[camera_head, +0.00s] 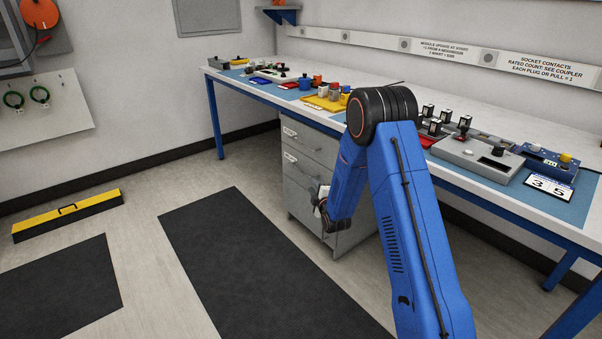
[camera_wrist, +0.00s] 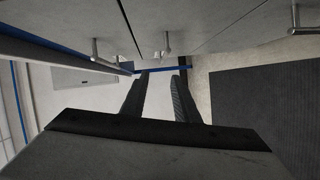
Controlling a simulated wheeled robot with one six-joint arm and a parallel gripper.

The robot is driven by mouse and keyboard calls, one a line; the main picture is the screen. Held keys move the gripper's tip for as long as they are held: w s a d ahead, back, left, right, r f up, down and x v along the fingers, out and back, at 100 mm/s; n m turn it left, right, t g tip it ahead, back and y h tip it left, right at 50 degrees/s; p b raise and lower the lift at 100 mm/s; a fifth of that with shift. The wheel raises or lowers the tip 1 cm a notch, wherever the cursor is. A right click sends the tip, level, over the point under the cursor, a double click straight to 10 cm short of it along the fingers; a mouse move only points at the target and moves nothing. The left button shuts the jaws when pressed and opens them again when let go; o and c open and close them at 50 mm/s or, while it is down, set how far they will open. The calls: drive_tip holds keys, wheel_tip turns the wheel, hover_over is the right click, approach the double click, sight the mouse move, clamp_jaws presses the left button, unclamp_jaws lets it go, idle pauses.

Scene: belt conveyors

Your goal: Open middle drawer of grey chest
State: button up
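The grey chest (camera_head: 300,217) stands under the workbench, with its drawer fronts stacked and looking flush. The middle drawer (camera_head: 308,165) has a bar handle and a pale label; my arm hides part of the chest's lower right. My gripper (camera_wrist: 161,76) is open, its two dark fingers apart with nothing between them. In the head view it hangs in front of the lower drawers, partly hidden by my wrist. In the wrist view, the middle handle (camera_wrist: 167,45) lies just beyond and roughly in line with the fingertips, seemingly untouched. Other handles show to its left (camera_wrist: 95,50) and right (camera_wrist: 297,27).
The workbench (camera_head: 420,112) above the chest carries several parts and a yellow tray (camera_head: 322,103). Black mats (camera_head: 245,260) lie on the floor before it. A yellow-and-black bar (camera_head: 68,214) lies at the left. The floor in front of the chest is clear.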

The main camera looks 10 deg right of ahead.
sight(301, 171)
drive_tip(key=shift+n, duration=0.3)
drive_tip(key=w+a+f, duration=0.1)
drive_tip(key=w, duration=0.5)
drive_tip(key=w+f, duration=0.1)
drive_tip(key=w, duration=0.4)
drive_tip(key=w+a+f, duration=0.1)
drive_tip(key=w, duration=0.5)
drive_tip(key=shift+w+a, duration=0.3)
clamp_jaws()
